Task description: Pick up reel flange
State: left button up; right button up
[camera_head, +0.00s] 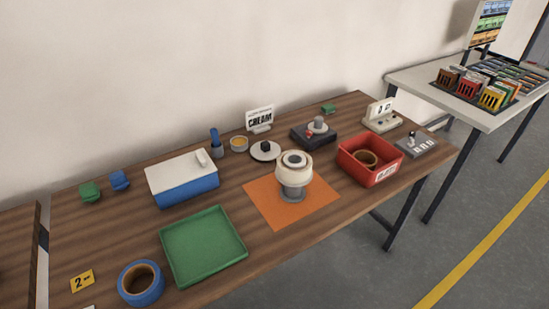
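A flat pale disc with a dark knob (265,151) lies on the wooden table (115,215), behind the orange mat; it looks most like the reel flange, but I cannot be sure. A cream round body with a dark-ringed top (294,168) stands upright on a grey foot on the orange mat (262,205). A small pale disc (318,125) sits on a dark box (301,140) at the back. Neither of my grippers is in view.
A red bin (352,170) holding a brown ring (362,158) stands right, beside a grey control box (416,147).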

aim_at(262, 150)
jog(key=i+l+u, duration=0.1)
jog(key=l, duration=0.25)
jog(key=i+l+u, duration=0.1)
jog(key=l, duration=0.25)
jog(key=i+l+u, duration=0.1)
jog(key=l, duration=0.3)
jog(key=i+l+u, duration=0.1)
jog(key=l, duration=0.25)
jog(key=i+l+u, duration=0.1)
jog(key=l, duration=0.3)
jog(key=i, duration=0.1)
